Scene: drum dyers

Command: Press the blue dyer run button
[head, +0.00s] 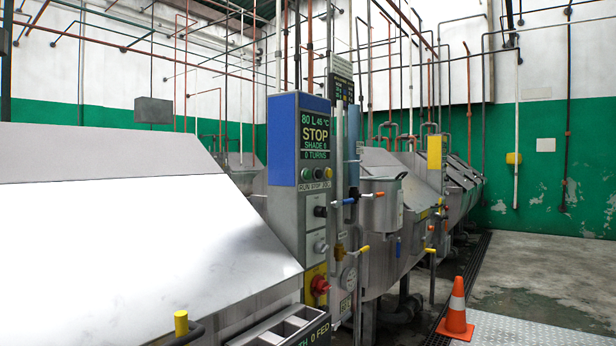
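The blue dyer control panel (283,109) is on the front of a tall grey column in the middle of the head view. Its dark display (315,131) reads 80 L 45 °C, STOP, a shade line and 0 TURNS. Just below it is a row of small round buttons. The leftmost, the run button (306,173), looks green and stands over the word RUN on a label that seems to read RUN STOP JOG. Nothing touches the buttons. My gripper is not in view.
A large sloped steel cover (120,230) fills the left foreground. Below the panel are a red knob (320,285) on yellow and valve handles. A steel vessel (383,203) stands right of the column. An orange cone (456,312) stands on the floor; the floor at right is otherwise clear.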

